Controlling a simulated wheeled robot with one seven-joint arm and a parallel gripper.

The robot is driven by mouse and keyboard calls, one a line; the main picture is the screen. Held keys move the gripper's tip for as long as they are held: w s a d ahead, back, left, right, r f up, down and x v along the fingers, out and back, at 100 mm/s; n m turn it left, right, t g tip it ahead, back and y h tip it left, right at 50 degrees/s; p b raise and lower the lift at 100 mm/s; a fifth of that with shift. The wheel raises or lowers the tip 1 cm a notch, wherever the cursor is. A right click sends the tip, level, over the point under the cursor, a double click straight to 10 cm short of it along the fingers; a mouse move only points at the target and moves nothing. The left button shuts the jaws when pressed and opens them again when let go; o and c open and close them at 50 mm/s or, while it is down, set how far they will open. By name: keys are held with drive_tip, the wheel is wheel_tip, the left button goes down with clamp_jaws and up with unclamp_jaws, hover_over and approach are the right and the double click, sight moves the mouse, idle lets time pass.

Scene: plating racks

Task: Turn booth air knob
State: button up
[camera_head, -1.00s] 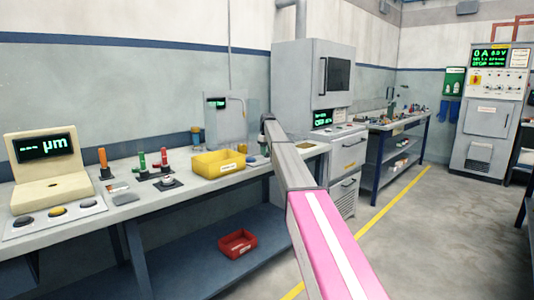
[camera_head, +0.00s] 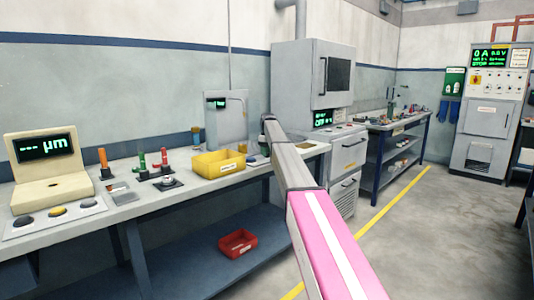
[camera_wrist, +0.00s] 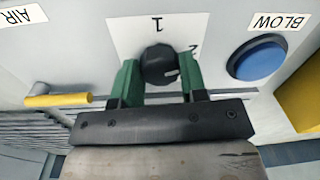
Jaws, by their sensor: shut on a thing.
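The dark round knob (camera_wrist: 158,66) sits on the light panel (camera_wrist: 85,45) in the wrist view, with a pale mark on its lower right side. A white plate (camera_wrist: 122,32) behind it bears a "1" above the knob and a partly hidden "2" to its right. My gripper (camera_wrist: 159,64) is shut on the knob, with one green finger on each side.
A blue button (camera_wrist: 257,61) under a "BLOW" label (camera_wrist: 272,21) is right of the knob. A yellow-handled lever (camera_wrist: 58,100) is at left, with an "AIR" label (camera_wrist: 20,17) above. The bench (camera_head: 215,180) carries a yellow bin (camera_head: 218,163).

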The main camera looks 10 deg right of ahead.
drive_tip(key=o, duration=0.9)
wheel_tip(320, 180, up, 11)
drive_tip(key=shift+w+d+f, duration=0.15)
